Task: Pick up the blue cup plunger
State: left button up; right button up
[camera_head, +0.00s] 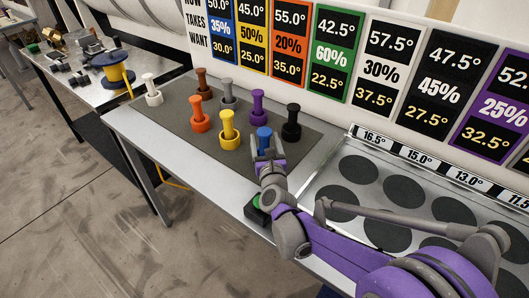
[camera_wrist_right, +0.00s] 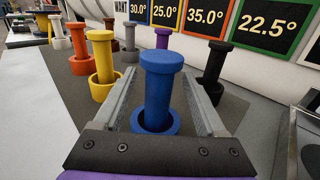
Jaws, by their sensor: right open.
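The blue cup plunger (camera_head: 264,137) stands upright on the dark mat, partly hidden behind my right gripper in the head view. In the right wrist view the blue plunger (camera_wrist_right: 159,85) rises from its blue cup (camera_wrist_right: 155,121) between the two fingers. My right gripper (camera_head: 267,152) is open, with one finger on each side of the plunger. The right wrist view shows the gripper (camera_wrist_right: 157,100) with gaps between the fingers and the plunger's shaft; whether the fingers touch the cup, I cannot tell. My left gripper is not in view.
The yellow (camera_head: 228,132), purple (camera_head: 257,105), black (camera_head: 292,124) and orange (camera_head: 199,115) plungers stand close around on the mat (camera_head: 185,123), with grey, brown and white ones behind. A tray with dark round spots (camera_head: 360,170) lies to the right. A green button (camera_head: 257,203) is near the front edge.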

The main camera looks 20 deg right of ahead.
jog(key=w, duration=0.3)
jog(key=shift+w+d, duration=0.2)
jog(key=shift+w, duration=0.15)
jog(key=shift+s, duration=0.1)
grip_shut()
dwell(1.0)
